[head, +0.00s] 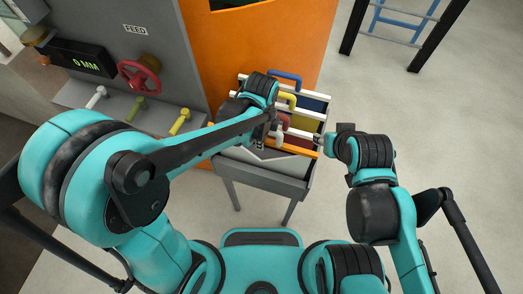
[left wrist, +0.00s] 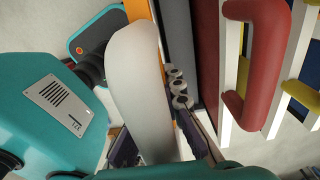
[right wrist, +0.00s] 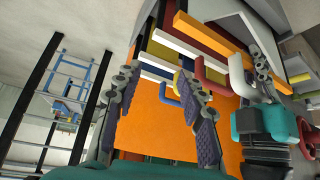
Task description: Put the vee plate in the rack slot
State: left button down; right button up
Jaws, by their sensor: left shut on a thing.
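The rack (head: 308,186) stands in front of the orange panel, holding plates with blue (head: 285,76), yellow (head: 287,98) and red (head: 281,121) handles. A pale grey plate with a V-shaped edge (head: 268,161), which looks like the vee plate, is at the rack's near side beside an orange bar (head: 304,150). My left gripper (head: 262,137) is over it, shut on a pale grey handle (left wrist: 140,85). Whether the plate sits in a slot is hidden. My right gripper (right wrist: 160,90) is open and empty, to the right of the rack.
The grey console at the left has a red handwheel (head: 139,77), a display (head: 82,62) and white, green and yellow levers (head: 180,121). A blue ladder-like frame (head: 402,20) stands at the back right. The floor to the right is clear.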

aim_at(262, 154)
pick_arm(q)
notch_tip(262, 154, down, 4)
jog(key=b, duration=0.3)
jog(key=shift+f, duration=0.2)
jog(key=shift+f, duration=0.1)
jog(key=c, duration=2.1)
grip_release()
jog(key=shift+f+b, duration=0.1)
jog(key=shift+b, duration=0.2)
jog(key=o, duration=0.5)
jog(key=shift+c, duration=0.2)
